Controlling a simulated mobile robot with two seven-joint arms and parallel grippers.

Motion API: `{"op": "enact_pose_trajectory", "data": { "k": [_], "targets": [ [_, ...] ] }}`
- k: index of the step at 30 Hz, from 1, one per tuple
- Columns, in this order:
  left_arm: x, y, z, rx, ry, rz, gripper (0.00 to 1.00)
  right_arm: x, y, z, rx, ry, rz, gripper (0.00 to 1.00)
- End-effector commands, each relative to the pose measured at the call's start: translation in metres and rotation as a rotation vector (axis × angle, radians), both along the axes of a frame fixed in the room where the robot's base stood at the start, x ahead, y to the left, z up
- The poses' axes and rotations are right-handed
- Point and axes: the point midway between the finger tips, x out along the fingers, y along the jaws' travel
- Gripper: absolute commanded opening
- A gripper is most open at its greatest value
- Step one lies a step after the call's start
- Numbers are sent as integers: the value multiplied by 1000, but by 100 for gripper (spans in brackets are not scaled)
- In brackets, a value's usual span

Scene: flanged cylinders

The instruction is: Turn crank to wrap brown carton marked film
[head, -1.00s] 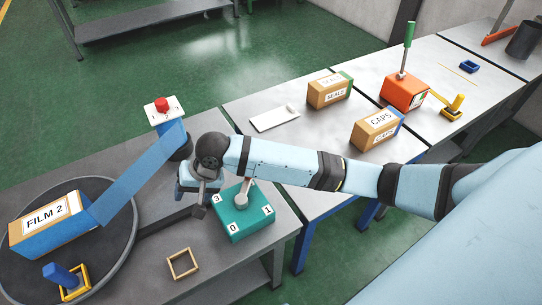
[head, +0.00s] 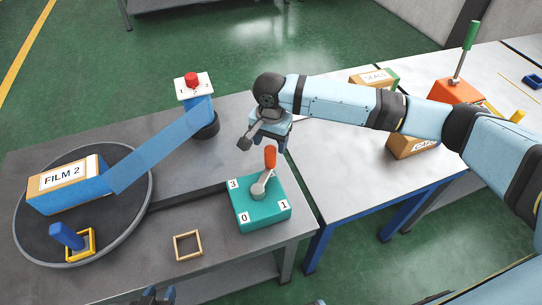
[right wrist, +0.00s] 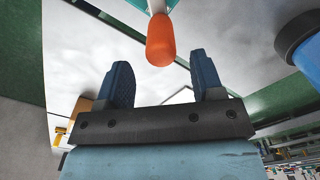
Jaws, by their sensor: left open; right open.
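The carton marked FILM 2 (head: 62,180) lies on a dark round turntable (head: 135,215), its side covered in blue. A blue film band (head: 160,150) runs from it to a roll post (head: 200,110). The crank is a teal box (head: 262,215) numbered 3, 0 and 1, with a grey arm and upright orange handle (head: 270,157). My right gripper (head: 283,148) is open, just above and beside the handle, seemingly not touching. In the right wrist view the handle (right wrist: 160,42) shows beyond the open fingers (right wrist: 160,75). My left gripper (head: 158,294) is open at the bottom edge, partly cut off.
An empty wooden frame (head: 188,245) lies left of the crank. Cartons marked SEALS (head: 370,77) and CAPS (head: 405,145), partly behind my right arm, and an orange lever box (head: 455,91) are on the right tables.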

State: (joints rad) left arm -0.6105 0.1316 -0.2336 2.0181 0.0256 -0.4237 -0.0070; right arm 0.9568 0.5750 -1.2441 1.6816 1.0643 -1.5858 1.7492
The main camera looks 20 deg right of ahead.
Motion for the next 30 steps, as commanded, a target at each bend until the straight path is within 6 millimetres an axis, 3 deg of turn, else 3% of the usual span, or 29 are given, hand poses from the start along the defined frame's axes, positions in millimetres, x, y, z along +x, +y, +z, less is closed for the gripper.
{"op": "enact_pose_trajectory", "data": {
  "k": [3, 9, 22, 23, 30],
  "targets": [
    [0, 0, -2, -1, 1, 1, 43, 0, 0, -26, -1, 1, 0, 61],
    [0, 0, -3, -2, 4, 2, 43, 0, 0, -54, 0, 0, 0, 61],
    [1, -1, -2, -6, 4, 3, 43, 0, 1, -66, 1, -1, 1, 61],
    [1, -1, -2, -6, 3, 3, 43, 0, 1, -66, 1, -1, 1, 59],
    [1, -1, -2, -6, 2, 3, 43, 0, 1, -65, 1, -1, 1, 4]
  ]
}}
